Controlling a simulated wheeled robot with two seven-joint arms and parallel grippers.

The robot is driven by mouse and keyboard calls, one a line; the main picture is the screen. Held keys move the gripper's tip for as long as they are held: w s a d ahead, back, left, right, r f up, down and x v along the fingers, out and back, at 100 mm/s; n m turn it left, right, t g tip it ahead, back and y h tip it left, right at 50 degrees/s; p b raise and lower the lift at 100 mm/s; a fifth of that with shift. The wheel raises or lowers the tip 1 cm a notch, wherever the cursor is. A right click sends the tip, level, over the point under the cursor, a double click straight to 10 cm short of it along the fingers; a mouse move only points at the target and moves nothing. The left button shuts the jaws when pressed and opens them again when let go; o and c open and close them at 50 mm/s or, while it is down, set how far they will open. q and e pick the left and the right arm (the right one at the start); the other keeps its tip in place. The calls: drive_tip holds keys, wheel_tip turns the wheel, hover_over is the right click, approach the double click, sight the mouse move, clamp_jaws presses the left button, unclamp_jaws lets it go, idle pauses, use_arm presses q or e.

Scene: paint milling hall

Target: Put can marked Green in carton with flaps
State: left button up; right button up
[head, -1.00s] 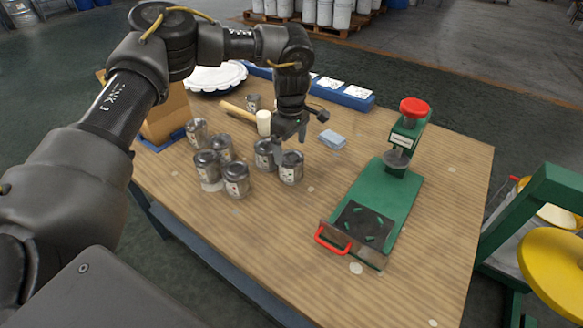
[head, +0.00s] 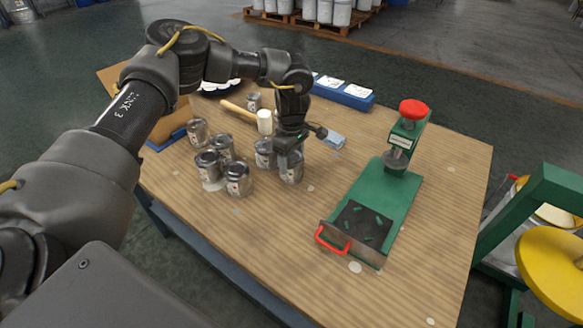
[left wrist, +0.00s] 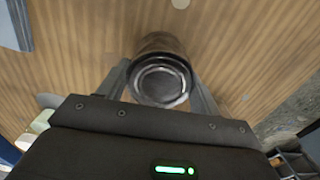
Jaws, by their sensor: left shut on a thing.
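My left gripper (head: 288,160) points down and is shut on a metal can (head: 292,175). In the left wrist view this can (left wrist: 160,72) sits between the two fingers, its round lid facing the camera. The can appears to stand on the table. I cannot read its label. Several similar cans with pale labels stand to its left, including a near one (head: 238,181), a close neighbour (head: 265,155) and a far left one (head: 197,131). The brown carton (head: 172,124) is at the table's left edge, partly hidden behind my left arm. My right gripper is out of view.
A green press (head: 385,190) with red knob and handle stands at the right. The front of the wooden table (head: 300,235) is clear.

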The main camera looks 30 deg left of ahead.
use_arm(q)
drive_tip(key=shift+c, duration=1.4)
drive_tip(key=shift+r, duration=0.1)
